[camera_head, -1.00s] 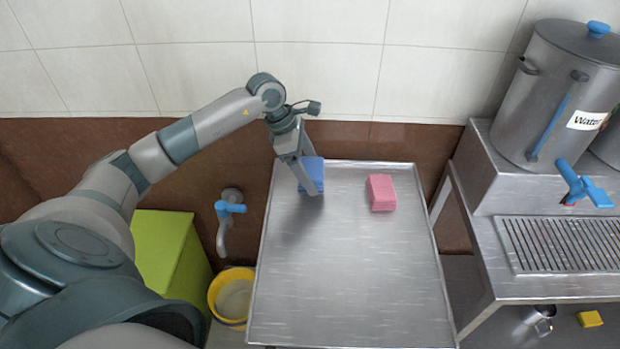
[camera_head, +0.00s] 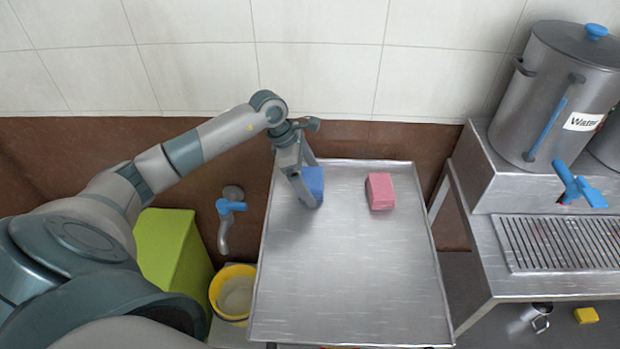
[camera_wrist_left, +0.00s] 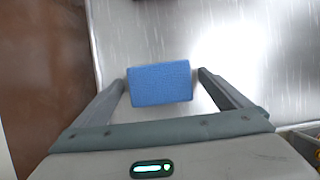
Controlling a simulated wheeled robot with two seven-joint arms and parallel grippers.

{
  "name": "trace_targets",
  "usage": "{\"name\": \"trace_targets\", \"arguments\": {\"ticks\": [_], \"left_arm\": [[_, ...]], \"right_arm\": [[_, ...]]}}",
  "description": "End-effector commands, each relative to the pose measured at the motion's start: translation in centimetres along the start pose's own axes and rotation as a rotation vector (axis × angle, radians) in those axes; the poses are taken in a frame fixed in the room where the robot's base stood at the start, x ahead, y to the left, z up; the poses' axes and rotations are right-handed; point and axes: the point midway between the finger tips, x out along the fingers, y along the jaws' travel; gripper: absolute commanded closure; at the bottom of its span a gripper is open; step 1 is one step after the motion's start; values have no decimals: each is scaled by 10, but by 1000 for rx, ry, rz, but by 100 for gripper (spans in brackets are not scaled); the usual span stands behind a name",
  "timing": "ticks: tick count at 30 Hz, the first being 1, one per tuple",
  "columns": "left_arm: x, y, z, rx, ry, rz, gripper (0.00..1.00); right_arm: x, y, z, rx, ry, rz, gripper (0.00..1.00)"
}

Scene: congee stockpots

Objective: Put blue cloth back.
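The blue cloth (camera_head: 314,182) is a folded block at the far left part of the metal tray table (camera_head: 345,270). My left gripper (camera_head: 308,196) reaches down over it from the left, with one finger in front of the cloth. Whether the cloth touches the tray cannot be told. My right gripper is not in view.
A folded pink cloth (camera_head: 380,191) lies to the right on the tray. The tray's front and middle are clear. A wall tap (camera_head: 230,206), yellow bucket (camera_head: 233,292) and green box (camera_head: 172,250) are at left. A steel stand with a water pot (camera_head: 545,95) is at right.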

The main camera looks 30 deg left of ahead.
Motion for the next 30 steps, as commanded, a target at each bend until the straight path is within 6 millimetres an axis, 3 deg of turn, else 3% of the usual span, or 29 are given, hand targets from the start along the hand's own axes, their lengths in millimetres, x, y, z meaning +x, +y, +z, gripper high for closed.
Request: {"name": "trace_targets", "arguments": {"ticks": [11, 17, 23, 25, 27, 30], "left_arm": [[-6, 1, 0, 1, 0, 2, 4], [-29, 1, 0, 2, 0, 5, 4], [-66, 1, -1, 2, 0, 5, 4], [-79, 1, 0, 0, 0, 4, 4], [-88, 1, 0, 0, 0, 4, 4], [-101, 1, 0, 1, 0, 3, 4]], "right_arm": [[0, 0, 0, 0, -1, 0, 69], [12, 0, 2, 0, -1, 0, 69], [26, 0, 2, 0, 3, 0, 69], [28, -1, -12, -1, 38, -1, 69], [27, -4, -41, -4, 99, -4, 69], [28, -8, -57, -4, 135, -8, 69]]}}
